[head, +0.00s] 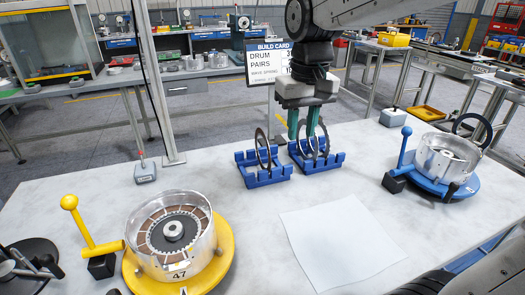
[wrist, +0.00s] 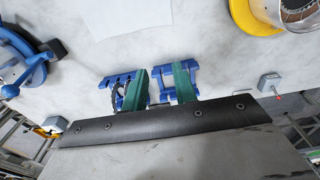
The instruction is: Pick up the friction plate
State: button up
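The left ring (head: 258,146) is dark with a brownish tint. The right ring (head: 325,146) is dark grey and partly hidden by a finger. I cannot tell for sure which is the friction plate. My gripper (head: 302,132) points down with its green fingers apart, near the right rack (head: 331,160) and right of the left ring. A dark ring (wrist: 117,102) shows left of the left finger.
The left blue rack (head: 265,181) is beside the right one. A yellow-based drum (head: 222,266) filled with plates stands front left, with a yellow lever. A blue-based drum (head: 458,190) with a blue lever stands right. A white sheet (head: 340,245) lies on clear table.

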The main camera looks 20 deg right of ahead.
send_over(263, 136)
notch_tip(263, 136, down, 6)
jog(key=shift+g, duration=0.3)
jog(key=f, duration=0.5)
jog(key=w+f, duration=0.1)
jog(key=f, duration=0.2)
jog(key=shift+d, duration=0.1)
jog(key=shift+c, duration=0.3)
grip_shut()
